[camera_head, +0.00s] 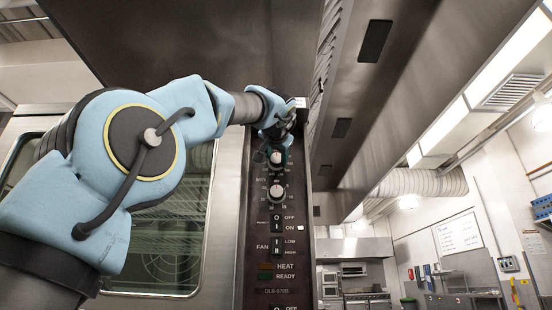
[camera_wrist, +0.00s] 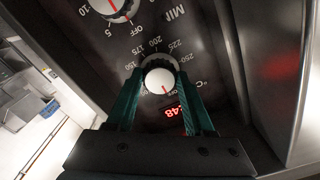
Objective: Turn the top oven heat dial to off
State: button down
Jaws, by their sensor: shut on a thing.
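The top oven heat dial (camera_wrist: 158,80) is a round white knob with a red line and a dark rim. It sits in a ring of °C numbers on the dark panel, upside down in the wrist view. Its red line points toward the bottom of that view, slightly right, near small lettering I cannot read surely. My gripper (camera_wrist: 160,76) has its two green fingers on either side of the dial and is shut on it. In the head view my gripper (camera_head: 277,143) is at the top of the panel, and the dial (camera_head: 276,157) shows just below it.
A second dial (camera_wrist: 113,8), marked MIN, is close by; it shows lower on the panel in the head view (camera_head: 277,192). Below are rocker switches (camera_head: 277,223). A red display (camera_wrist: 173,111) is beside the heat dial. The oven's glass door (camera_head: 170,240) is left of the panel.

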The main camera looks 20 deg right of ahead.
dwell(0.4)
jog(key=shift+c, duration=1.4)
grip_release()
jog(key=b+v, duration=0.2)
jog(key=v, duration=0.8)
jog(key=shift+s+a+b, duration=0.2)
jog(key=shift+s+b, duration=0.1)
jog(key=shift+b, duration=0.1)
